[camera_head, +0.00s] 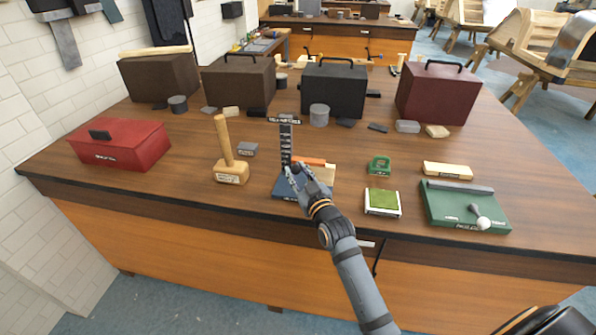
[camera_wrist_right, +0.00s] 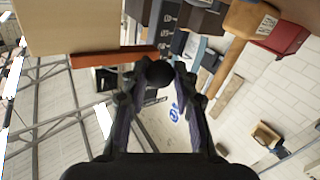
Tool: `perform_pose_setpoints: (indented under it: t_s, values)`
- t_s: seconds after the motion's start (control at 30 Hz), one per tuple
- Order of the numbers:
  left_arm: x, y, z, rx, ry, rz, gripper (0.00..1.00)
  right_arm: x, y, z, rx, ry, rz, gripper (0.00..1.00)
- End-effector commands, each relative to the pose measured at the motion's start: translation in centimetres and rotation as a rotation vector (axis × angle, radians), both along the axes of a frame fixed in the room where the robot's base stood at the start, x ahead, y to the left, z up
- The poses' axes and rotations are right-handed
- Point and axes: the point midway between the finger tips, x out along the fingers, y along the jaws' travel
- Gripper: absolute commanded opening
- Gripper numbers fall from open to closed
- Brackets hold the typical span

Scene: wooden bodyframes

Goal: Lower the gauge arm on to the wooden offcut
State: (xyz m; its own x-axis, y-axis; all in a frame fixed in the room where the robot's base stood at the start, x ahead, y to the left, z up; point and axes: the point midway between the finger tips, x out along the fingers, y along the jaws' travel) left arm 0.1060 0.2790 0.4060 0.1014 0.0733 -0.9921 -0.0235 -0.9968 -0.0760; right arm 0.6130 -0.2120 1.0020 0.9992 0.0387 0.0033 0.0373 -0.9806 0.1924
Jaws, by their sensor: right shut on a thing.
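The height gauge stands near the table's front middle, with an upright dark scale column (camera_head: 286,146) on a blue base (camera_head: 284,190). Its orange gauge arm (camera_head: 310,161) reaches right from the column, by the pale wooden offcut (camera_head: 327,174). In the wrist view the orange arm (camera_wrist_right: 112,57) runs along the edge of the offcut (camera_wrist_right: 75,25); I cannot tell whether they touch. My right gripper (camera_head: 298,179) is at the front of the gauge. Its fingers (camera_wrist_right: 160,80) are closed on a round black knob (camera_wrist_right: 157,73). My left gripper is not in view.
A wooden mallet (camera_head: 229,165) stands left of the gauge. A green clamp-like piece (camera_head: 379,166), a green pad in a white tray (camera_head: 382,201) and a green board with a lever (camera_head: 465,206) lie to the right. A red box (camera_head: 119,146) is at far left; cases stand behind.

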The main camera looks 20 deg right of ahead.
Motion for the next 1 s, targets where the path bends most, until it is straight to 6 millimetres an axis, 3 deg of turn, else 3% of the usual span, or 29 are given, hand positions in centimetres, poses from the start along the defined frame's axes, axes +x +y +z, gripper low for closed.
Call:
perform_pose_setpoints:
  t_s: [0.07, 0.1, 0.27, 0.53, 0.67, 1.0]
  values:
    - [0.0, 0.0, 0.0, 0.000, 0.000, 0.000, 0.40, 0.0, 0.0, -0.2, 0.001, 0.006, 0.000, 0.00]
    - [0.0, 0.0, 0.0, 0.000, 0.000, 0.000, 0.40, 0.0, 0.0, -0.2, 0.001, 0.006, 0.001, 0.30]
    - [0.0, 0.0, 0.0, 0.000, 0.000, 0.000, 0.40, 0.0, 0.0, -0.2, 0.001, 0.006, 0.000, 0.51]
    - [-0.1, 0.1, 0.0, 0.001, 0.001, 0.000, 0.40, 0.0, 0.0, -0.1, 0.000, 0.004, 0.000, 0.52]
    - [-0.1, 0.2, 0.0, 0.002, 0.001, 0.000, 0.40, -1.1, 0.0, -0.2, 0.000, 0.005, 0.000, 0.52]
    - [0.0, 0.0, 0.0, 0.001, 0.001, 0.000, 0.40, -9.0, -0.3, -0.3, 0.000, 0.008, 0.001, 0.52]
